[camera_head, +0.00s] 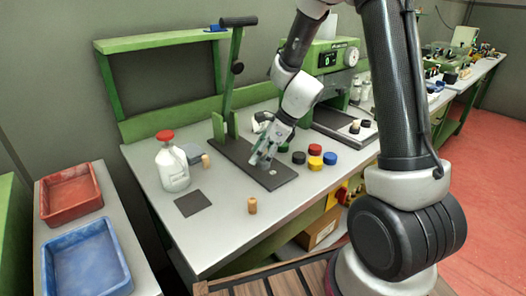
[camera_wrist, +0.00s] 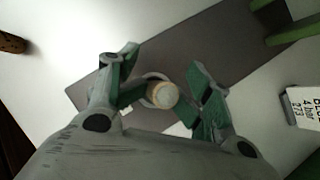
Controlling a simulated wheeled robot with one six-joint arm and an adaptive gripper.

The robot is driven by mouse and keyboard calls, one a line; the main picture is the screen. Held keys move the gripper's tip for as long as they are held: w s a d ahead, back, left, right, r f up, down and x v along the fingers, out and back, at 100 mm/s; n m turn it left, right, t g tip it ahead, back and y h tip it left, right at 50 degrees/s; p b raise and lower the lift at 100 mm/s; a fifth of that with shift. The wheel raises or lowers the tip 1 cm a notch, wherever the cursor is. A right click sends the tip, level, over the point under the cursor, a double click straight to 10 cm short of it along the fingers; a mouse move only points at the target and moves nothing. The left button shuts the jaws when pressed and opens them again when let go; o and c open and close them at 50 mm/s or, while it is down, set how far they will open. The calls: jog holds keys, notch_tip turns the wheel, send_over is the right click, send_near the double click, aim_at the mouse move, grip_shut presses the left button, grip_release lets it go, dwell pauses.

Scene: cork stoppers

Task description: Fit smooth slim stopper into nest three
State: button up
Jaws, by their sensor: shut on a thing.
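My gripper (camera_head: 263,160) is low over the dark base plate (camera_head: 284,178) of the green lever press. In the wrist view, my gripper (camera_wrist: 166,92) has its fingers on both sides of a pale round-ended cork stopper (camera_wrist: 162,95) and is shut on it. A light ring shows partly around this stopper; I cannot tell whether the stopper is inside it or above it. A small pale round spot (camera_head: 272,171) shows on the plate beside the fingers. Nest numbers are not readable. The held stopper is mostly hidden by the fingers in the head view.
One cork (camera_head: 252,205) stands at the table's front and another (camera_head: 205,161) near the red-capped bottle (camera_head: 173,165). The lever press (camera_head: 231,80) rises behind my gripper. Several coloured caps (camera_head: 315,163) lie to the right. A dark square mat (camera_head: 188,203) lies front left.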

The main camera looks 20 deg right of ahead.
jog(key=o, duration=0.6)
jog(key=shift+s+d+f+g, duration=0.1)
jog(key=shift+s+f+g, duration=0.1)
jog(key=shift+f, duration=0.3)
jog(key=shift+s+d+f+g, duration=0.1)
jog(key=shift+s+f, duration=0.05)
jog(key=shift+f, duration=0.3)
jog(key=o, duration=0.3)
jog(key=shift+d, duration=0.2)
jog(key=o, duration=0.5)
jog(key=shift+r, duration=0.15)
jog(key=shift+w+r, duration=0.1)
jog(key=shift+r, duration=0.1)
jog(key=v, duration=1.1)
jog(key=shift+d+r, duration=0.15)
jog(key=shift+r, duration=0.15)
